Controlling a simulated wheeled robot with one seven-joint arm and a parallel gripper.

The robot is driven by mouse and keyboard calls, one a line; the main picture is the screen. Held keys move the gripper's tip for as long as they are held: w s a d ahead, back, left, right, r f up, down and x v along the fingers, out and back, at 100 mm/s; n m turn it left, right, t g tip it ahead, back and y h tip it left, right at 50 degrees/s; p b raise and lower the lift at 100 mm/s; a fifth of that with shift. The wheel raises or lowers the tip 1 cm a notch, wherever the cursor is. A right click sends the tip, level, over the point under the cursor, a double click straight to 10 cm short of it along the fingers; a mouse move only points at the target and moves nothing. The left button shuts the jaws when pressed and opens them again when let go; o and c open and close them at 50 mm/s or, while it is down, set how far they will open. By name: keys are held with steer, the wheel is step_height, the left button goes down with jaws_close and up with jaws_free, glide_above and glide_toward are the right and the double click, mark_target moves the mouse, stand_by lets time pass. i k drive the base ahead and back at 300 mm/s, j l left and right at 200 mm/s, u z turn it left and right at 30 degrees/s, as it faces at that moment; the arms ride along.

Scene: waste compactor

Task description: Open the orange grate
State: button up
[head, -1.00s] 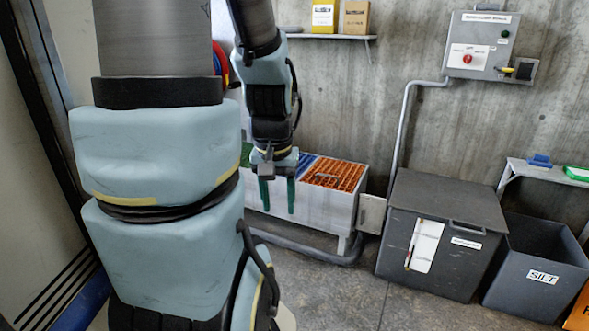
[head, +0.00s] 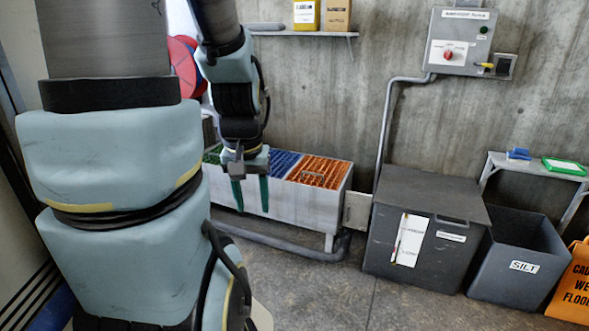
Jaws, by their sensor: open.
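The orange grate (head: 322,172) lies flat on the right end of a long white trough (head: 300,203) against the wall, with a small handle showing near its front. A blue grate (head: 283,163) and a green grate (head: 212,155) lie to its left, partly hidden by my arm. My gripper (head: 251,194) points down with its two green fingers apart and nothing between them. In the picture it is left of the orange grate, in front of the blue part of the trough. I cannot tell its exact distance from the trough.
A dark lidded bin (head: 425,230) and an open bin marked SILT (head: 520,256) stand right of the trough. An orange wet-floor sign (head: 575,285) is at the far right. A pipe (head: 290,240) runs along the floor. Bare floor lies in front.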

mark_target(323, 173)
steer(key=i+l+u, duration=0.1)
steer(key=u, duration=0.25)
steer(key=i+l+u, duration=0.1)
steer(key=u, duration=0.25)
steer(key=i+l+u, duration=0.15)
steer(key=l, duration=0.2)
steer(key=i+l+u, duration=0.1)
steer(key=l, duration=0.25)
steer(key=i+l+u, duration=0.15)
steer(key=i+l, duration=0.15)
steer(key=i+l+u, duration=0.1)
steer(key=l, duration=0.45)
steer(key=i+l, duration=0.15)
steer(key=l, duration=0.2)
steer(key=i+l, duration=0.1)
steer(key=l, duration=0.25)
steer(key=i+l, duration=0.15)
steer(key=l, duration=0.2)
